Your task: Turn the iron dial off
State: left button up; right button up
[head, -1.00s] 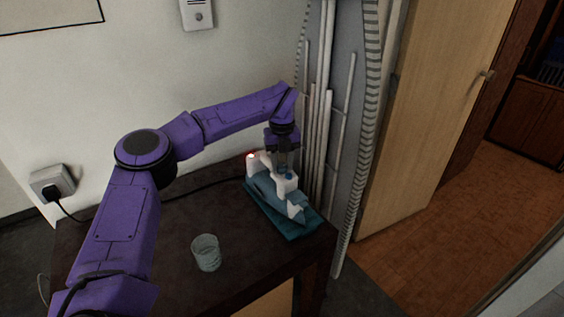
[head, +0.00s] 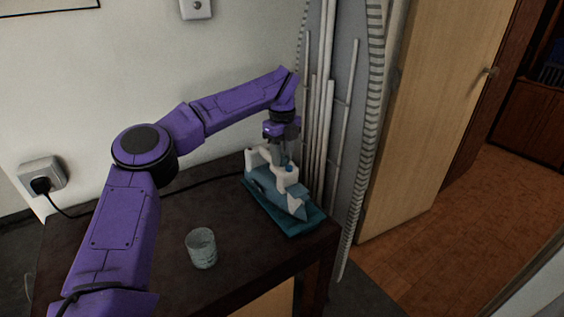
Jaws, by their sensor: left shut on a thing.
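The iron (head: 280,190), white and blue-grey, sits on a teal base (head: 304,228) near the right end of the dark table. My left gripper (head: 281,160) reaches down from above onto the top of the iron, by its handle. It is shut on the small iron dial, which its fingers mostly hide. No red light shows on the iron's rear end. My right gripper is not in view.
A clear glass (head: 201,248) stands on the table (head: 150,240) left of the iron. An ironing board (head: 348,120) leans upright just behind and right of it. A black cord runs to a wall socket (head: 42,174).

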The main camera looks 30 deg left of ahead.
aim_at(283, 158)
pick_arm(q)
jog(key=shift+f+n+b, duration=0.15)
jog(key=shift+n+b, duration=0.9)
jog(key=shift+n, duration=0.15)
jog(key=shift+n+b, duration=0.8)
jog(key=shift+n, duration=0.2)
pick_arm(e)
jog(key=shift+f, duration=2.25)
pick_arm(q)
jog(key=shift+r, duration=0.2)
jog(key=o, duration=1)
jog(key=shift+o, duration=0.2)
notch_tip(283, 158, up, 11)
jog(key=p, duration=0.3)
jog(key=shift+f, duration=0.2)
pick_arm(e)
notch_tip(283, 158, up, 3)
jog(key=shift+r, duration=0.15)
